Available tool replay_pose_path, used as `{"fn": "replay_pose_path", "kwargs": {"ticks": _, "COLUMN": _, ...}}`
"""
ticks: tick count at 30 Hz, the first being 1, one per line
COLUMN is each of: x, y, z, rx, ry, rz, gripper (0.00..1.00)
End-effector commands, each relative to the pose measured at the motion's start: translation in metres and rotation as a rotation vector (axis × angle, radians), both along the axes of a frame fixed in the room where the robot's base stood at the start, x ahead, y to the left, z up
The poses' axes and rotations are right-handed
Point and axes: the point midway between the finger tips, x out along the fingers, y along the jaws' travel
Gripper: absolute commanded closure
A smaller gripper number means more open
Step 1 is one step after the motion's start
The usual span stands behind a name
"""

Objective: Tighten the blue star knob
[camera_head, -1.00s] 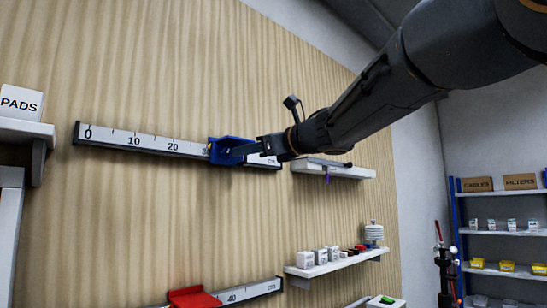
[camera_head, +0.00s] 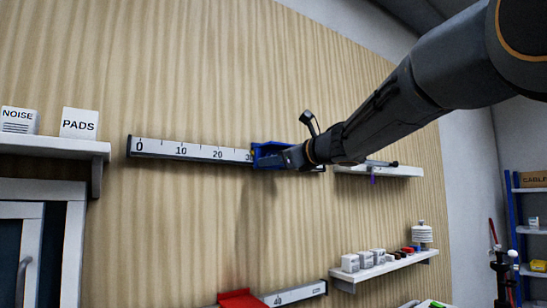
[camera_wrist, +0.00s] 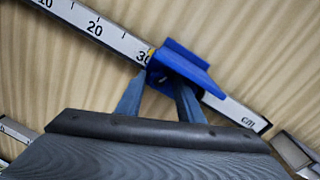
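A blue slider (camera_head: 266,150) sits on the upper ruler rail (camera_head: 190,150), near the 30 mark. The wrist view also shows the blue slider (camera_wrist: 188,64) on the rail. My gripper (camera_head: 287,158) is at the slider's near side. In the wrist view, the two blue-grey fingers of my gripper (camera_wrist: 163,84) reach up to the slider's underside with a gap between them. A small dark part shows at the slider between the fingertips. The star knob's outline is not clear, and I cannot tell whether the fingers press on it.
A lower ruler rail (camera_head: 296,293) carries a red slider (camera_head: 240,299). A shelf with a PADS box (camera_head: 80,123) and a NOISE box (camera_head: 18,120) is at left. Right of the upper rail is a small shelf (camera_head: 380,171); a shelf of small items (camera_head: 384,267) is below.

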Motion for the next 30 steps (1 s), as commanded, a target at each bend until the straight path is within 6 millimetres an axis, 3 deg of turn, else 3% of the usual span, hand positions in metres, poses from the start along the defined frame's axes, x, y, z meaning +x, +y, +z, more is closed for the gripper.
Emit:
{"fn": "replay_pose_path", "kwargs": {"ticks": 5, "x": 0.0000, "y": 0.0000, "z": -0.0001, "rx": 0.000, "ry": 0.000, "rz": 0.000, "gripper": 0.66}}
{"fn": "replay_pose_path", "kwargs": {"ticks": 11, "x": -0.0001, "y": 0.0000, "z": -0.0001, "rx": 0.000, "ry": 0.000, "rz": 0.000, "gripper": 0.96}}
{"fn": "replay_pose_path", "kwargs": {"ticks": 20, "x": -0.0001, "y": 0.0000, "z": -0.0006, "rx": 0.027, "ry": 0.018, "rz": 0.000, "gripper": 0.96}}
{"fn": "replay_pose_path", "kwargs": {"ticks": 30, "x": -0.0005, "y": 0.0006, "z": -0.0019, "rx": 0.202, "ry": 0.134, "rz": 0.001, "gripper": 0.96}}
